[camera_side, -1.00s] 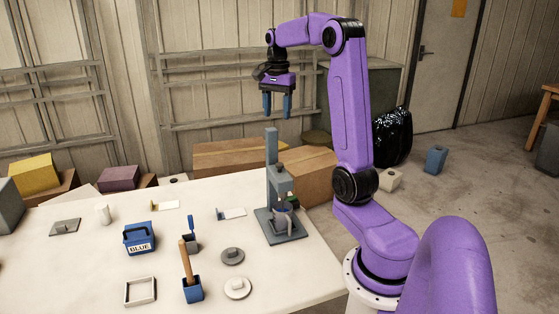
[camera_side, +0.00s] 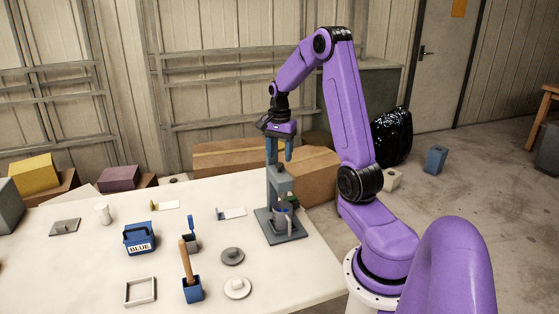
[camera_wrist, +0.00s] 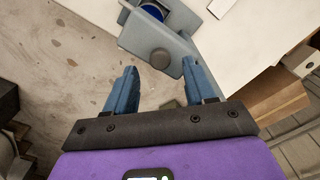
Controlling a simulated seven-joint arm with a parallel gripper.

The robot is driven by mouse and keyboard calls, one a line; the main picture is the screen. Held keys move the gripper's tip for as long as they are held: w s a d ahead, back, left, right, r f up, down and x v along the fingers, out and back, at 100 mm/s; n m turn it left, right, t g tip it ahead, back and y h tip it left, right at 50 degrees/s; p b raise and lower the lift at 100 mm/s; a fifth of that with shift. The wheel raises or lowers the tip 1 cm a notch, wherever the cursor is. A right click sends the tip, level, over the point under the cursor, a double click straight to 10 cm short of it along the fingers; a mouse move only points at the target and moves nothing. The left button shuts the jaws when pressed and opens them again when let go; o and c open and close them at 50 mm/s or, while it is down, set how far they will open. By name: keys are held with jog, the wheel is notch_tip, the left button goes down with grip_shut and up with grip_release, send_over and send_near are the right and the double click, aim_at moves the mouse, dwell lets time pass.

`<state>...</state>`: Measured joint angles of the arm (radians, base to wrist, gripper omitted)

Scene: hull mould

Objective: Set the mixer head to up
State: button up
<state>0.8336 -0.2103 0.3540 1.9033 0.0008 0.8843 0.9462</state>
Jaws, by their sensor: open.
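The mixer is a grey-blue stand with an upright post and a square base (camera_side: 292,236) at the right end of the table. Its head (camera_side: 281,180) sits partway up the post, above a cup (camera_side: 283,217) on the base. In the wrist view the head (camera_wrist: 172,58) shows from above with a round dark knob (camera_wrist: 160,62), and part of the blue-lined cup (camera_wrist: 155,10) shows beyond it. My gripper (camera_side: 279,157) is open and empty, above and close to the head. In the wrist view its fingers (camera_wrist: 162,90) are apart, just short of the head; contact cannot be told.
A blue box marked BLUE (camera_side: 139,238), a blue holder (camera_side: 193,290) with a wooden handle, grey and white discs (camera_side: 232,257) and a square frame (camera_side: 140,291) lie left of the mixer. Cardboard boxes (camera_side: 235,158) stand behind the table.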

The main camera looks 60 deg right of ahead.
jog(key=shift+f, duration=1.55)
grip_shut()
notch_tip(320, 180, up, 11)
jog(key=shift+f, duration=0.1)
jog(key=shift+c, duration=1)
grip_release()
jog(key=shift+o, duration=1)
jog(key=shift+f, duration=0.1)
notch_tip(320, 180, up, 18)
jog(key=f, duration=0.1)
send_over(279, 164)
jog(key=shift+s+d+r, duration=0.1)
jog(key=shift+r, duration=0.15)
